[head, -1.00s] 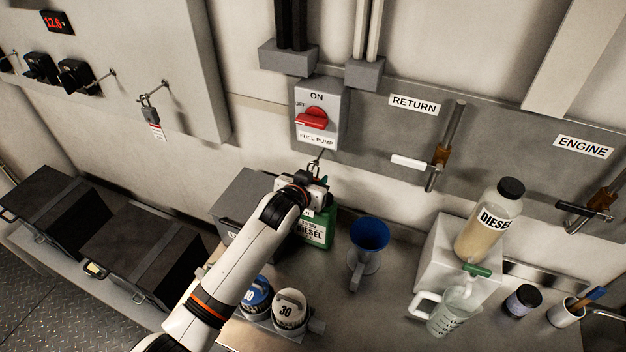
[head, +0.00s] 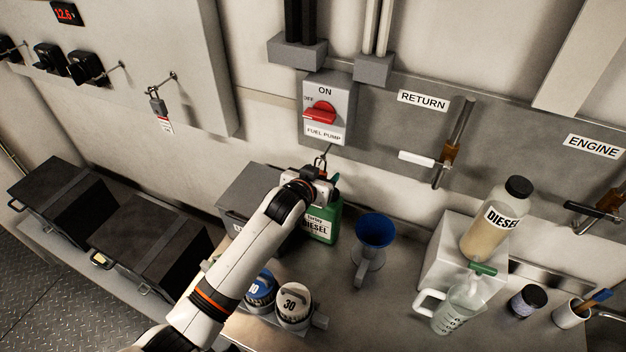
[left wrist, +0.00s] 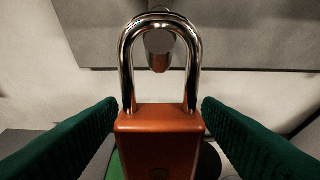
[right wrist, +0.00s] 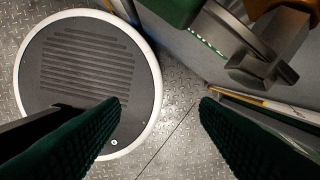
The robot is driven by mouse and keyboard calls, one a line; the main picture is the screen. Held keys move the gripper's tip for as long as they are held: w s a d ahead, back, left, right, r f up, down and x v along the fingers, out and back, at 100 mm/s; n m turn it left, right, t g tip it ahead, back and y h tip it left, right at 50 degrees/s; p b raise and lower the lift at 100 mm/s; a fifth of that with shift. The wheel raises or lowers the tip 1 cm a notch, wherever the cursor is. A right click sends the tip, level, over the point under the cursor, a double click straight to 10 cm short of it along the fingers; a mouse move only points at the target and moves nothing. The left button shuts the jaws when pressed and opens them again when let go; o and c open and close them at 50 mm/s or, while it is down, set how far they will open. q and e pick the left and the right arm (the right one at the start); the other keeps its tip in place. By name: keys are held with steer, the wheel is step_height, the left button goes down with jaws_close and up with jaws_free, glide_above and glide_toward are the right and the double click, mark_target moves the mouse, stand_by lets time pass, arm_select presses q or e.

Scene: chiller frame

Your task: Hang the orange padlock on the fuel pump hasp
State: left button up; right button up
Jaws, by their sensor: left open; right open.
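The orange padlock (left wrist: 160,145) is upright in the left wrist view, with its steel shackle around the end of a metal peg. The peg is on the fuel pump hasp (head: 322,161), below the fuel pump switch box (head: 327,110). My left gripper (head: 325,183) is open, with its green fingers (left wrist: 160,115) on either side of the padlock body and small gaps visible. My right gripper (right wrist: 160,103) is open and empty above the floor, outside the head view.
A green diesel can (head: 322,225) stands just below my left gripper, next to a grey box (head: 250,190). Another padlock (head: 158,107) hangs on the left panel.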

arm_select(q)
steer(key=b+v, duration=0.1)
steer(key=v, duration=1.1)
steer(key=shift+b, duration=0.35)
steer(key=shift+w+d, duration=0.1)
